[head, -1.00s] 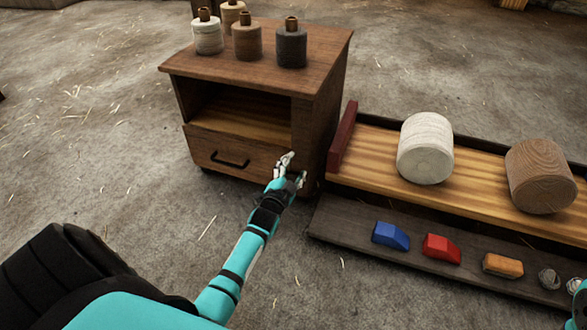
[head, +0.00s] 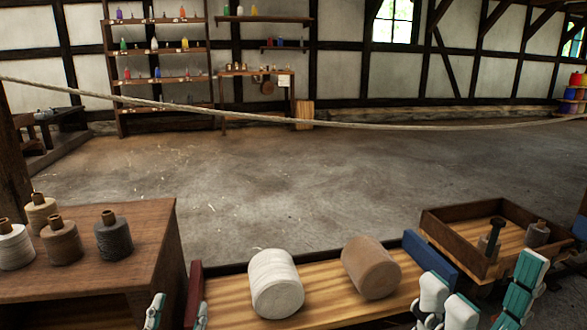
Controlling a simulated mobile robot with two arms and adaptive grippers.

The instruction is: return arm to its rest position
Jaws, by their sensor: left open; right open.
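My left gripper (head: 178,310) shows only its fingertips at the bottom edge, in front of the right side of the wooden cabinet (head: 130,225). Its fingers are apart with nothing between them. My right gripper (head: 482,272) is at the bottom right, large and close to the camera. Its white and teal fingers are spread and empty, in front of the right end of the wooden bench tray (head: 222,305). The rest of both arms is out of the picture.
Several twine spools (head: 113,236) stand on the cabinet. A white roll (head: 275,284) and a brown roll (head: 371,268) rest in the bench tray. A wooden box (head: 455,232) sits at right. A rope (head: 330,124) stretches across the room above open floor (head: 300,180).

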